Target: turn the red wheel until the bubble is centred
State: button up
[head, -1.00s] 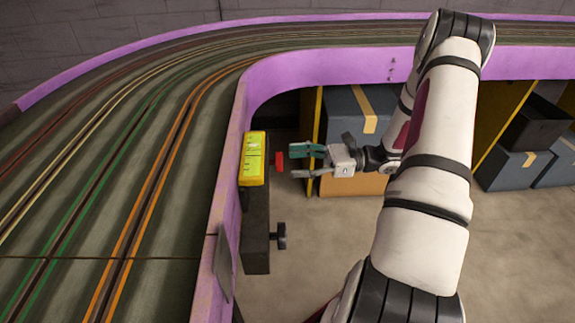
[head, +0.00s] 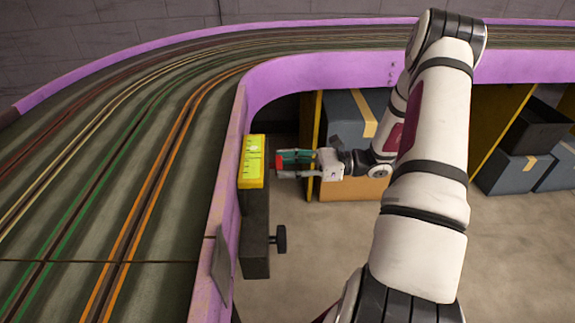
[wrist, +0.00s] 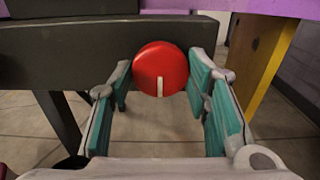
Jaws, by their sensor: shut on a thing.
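The red wheel (wrist: 160,62) is a round disc with a white mark at its lower edge, facing me in the wrist view. In the head view only a small part of the red wheel (head: 279,162) shows beside the fingertips. My gripper (head: 285,164) is shut on the wheel, with one teal-padded finger on each side of it in the wrist view. A yellow-green level (head: 251,163) sits on top of the dark bracket just left of the wheel. Its bubble is too small to make out.
The dark bracket (head: 255,235) hangs by the purple track wall (head: 228,190) and carries a black knob (head: 280,238) lower down. Blue-grey boxes (head: 343,115) stand under the track behind my gripper. The floor (head: 320,245) right of the knob is clear.

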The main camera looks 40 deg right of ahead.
jog(key=shift+n+b, duration=1.1)
jog(key=shift+n, duration=8)
jog(key=o, duration=1.2)
